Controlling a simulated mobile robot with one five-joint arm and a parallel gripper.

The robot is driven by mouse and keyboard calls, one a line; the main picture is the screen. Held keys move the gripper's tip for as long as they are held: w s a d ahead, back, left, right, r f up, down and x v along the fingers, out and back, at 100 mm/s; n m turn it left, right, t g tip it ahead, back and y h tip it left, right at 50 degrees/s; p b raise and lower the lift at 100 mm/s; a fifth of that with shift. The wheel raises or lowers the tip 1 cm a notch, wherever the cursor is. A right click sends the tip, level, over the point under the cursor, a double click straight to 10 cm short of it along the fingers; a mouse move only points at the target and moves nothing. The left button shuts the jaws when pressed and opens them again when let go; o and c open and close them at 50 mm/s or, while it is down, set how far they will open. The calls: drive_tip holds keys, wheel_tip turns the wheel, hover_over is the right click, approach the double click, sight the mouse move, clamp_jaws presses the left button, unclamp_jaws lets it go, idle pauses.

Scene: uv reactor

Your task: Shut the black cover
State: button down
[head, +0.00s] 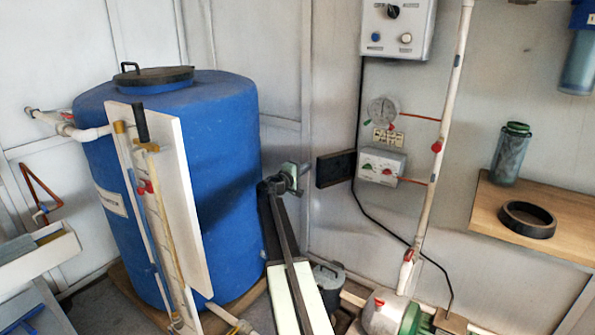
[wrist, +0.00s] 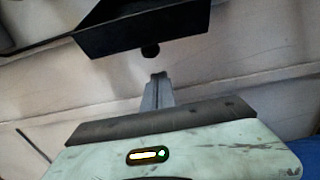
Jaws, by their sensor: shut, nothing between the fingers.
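The black cover (head: 336,168) is a shallow dark rectangular piece at the wall, standing out to the left of a small grey box with dials (head: 380,167). The box's dial face is uncovered, so the cover stands open. In the wrist view the cover (wrist: 140,30) fills the top middle, with a dark round knob (wrist: 150,51) at its lower edge. My gripper (head: 303,170) is just left of the cover in the head view. In the wrist view its closed fingers (wrist: 158,78) point at the knob, with a small gap apparent. It holds nothing.
A big blue tank (head: 225,130) with a black lid stands left of my arm. A black cable (head: 375,222) hangs below the grey box, and a white pipe (head: 437,140) rises to its right. A wooden shelf (head: 545,215) carries a black ring and a canister.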

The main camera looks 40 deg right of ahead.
drive_tip(key=s, duration=0.2)
drive_tip(key=shift+s+a, duration=0.25)
drive_tip(key=shift+s, duration=0.05)
drive_tip(key=shift+s, duration=0.1)
